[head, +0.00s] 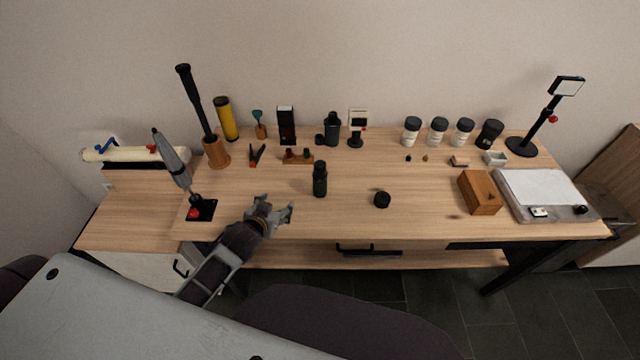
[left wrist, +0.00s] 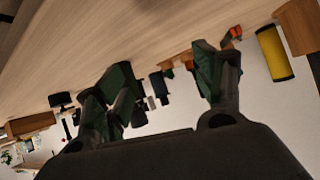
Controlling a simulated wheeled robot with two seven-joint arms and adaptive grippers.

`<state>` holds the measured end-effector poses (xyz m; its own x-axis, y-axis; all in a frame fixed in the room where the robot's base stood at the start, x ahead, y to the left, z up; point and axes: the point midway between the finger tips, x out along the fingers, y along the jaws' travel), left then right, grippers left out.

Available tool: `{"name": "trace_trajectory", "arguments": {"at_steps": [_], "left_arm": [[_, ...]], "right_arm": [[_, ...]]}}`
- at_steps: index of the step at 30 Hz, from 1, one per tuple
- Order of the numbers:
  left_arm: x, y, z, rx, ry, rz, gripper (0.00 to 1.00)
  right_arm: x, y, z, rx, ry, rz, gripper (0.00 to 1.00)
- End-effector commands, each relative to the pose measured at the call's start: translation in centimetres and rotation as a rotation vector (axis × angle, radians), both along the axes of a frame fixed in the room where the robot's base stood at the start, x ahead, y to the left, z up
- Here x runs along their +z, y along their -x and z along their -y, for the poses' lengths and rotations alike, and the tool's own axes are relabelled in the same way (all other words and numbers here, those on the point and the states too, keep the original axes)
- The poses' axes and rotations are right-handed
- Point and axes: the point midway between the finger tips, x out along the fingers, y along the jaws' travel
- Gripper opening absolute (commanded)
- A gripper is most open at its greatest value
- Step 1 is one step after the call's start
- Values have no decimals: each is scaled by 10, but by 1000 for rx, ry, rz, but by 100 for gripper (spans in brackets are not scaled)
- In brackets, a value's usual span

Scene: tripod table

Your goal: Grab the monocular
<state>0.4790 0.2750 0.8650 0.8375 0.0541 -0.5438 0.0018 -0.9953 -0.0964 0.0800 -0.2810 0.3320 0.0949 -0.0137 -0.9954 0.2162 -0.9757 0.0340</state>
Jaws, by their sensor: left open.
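The monocular seems to be the dark green-black cylinder (head: 320,180) standing upright near the middle of the table (head: 430,215). My left gripper (head: 283,214) is open and empty, to the left of it and closer to the table's front edge, with a clear gap between them. In the left wrist view my open fingers (left wrist: 160,95) frame several far objects. A dark green shape beside the left-hand finger there may be the monocular, but it is hard to separate from the finger. My right gripper is in neither view.
A short black cap (head: 382,200) lies right of the cylinder. A pen-like tool on a black base (head: 201,210) stands left of my gripper. A small wooden stand (head: 298,158) and black binoculars (head: 332,130) are behind. A wooden box (head: 480,192) is at right.

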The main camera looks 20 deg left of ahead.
Motion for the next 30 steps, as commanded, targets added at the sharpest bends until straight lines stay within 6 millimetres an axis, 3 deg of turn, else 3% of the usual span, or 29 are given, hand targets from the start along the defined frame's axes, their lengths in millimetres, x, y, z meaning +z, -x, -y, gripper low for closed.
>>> {"name": "trace_trajectory", "arguments": {"at_steps": [15, 30], "left_arm": [[24, -45, -2, -164, 67, 321, 69], [38, -50, 11, -448, 187, 502, 69]], "right_arm": [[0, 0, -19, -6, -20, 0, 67], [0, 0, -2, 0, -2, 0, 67]]}}
